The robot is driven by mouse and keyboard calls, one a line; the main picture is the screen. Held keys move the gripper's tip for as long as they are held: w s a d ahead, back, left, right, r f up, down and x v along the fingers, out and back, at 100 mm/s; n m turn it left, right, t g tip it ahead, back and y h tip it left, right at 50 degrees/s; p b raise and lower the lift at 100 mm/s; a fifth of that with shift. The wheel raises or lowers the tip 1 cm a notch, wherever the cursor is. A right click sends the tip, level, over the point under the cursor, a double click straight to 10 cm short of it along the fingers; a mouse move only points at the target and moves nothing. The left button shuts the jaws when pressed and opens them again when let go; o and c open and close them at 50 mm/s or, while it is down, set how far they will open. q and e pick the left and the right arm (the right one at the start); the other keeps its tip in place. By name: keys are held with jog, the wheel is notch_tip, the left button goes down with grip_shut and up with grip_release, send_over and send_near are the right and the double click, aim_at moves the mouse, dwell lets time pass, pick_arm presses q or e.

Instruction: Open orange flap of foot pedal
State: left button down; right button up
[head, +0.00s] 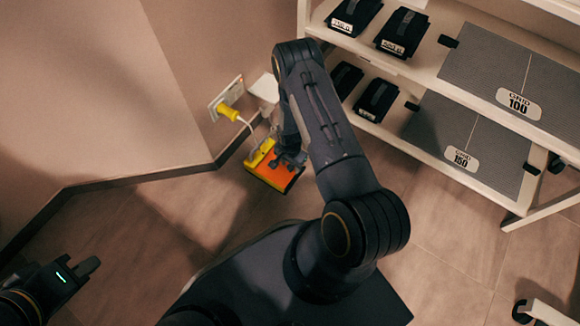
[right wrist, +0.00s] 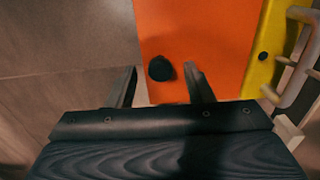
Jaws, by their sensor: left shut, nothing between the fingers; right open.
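The foot pedal (head: 258,156) is a yellow housing with an orange flap (head: 268,174), on the floor by the wall corner in the head view. In the right wrist view the orange flap (right wrist: 205,40) fills the upper middle, with a black round knob (right wrist: 160,68) on it and the yellow housing (right wrist: 262,62) to its right. My right gripper (right wrist: 160,82) is open, its fingers spread on either side of the knob in the picture. I cannot tell whether they touch the flap. In the head view my right arm hides part of the pedal. My left gripper (head: 90,266) is shut and empty at lower left.
A yellow plug (head: 228,112) with a white cable sits in a wall socket (head: 226,97) above the pedal. A white shelf rack (head: 430,78) with grey grid panels and black packs stands to the right.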

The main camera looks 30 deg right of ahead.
jog(key=shift+f, duration=0.35)
grip_shut()
jog(key=shift+r, duration=0.1)
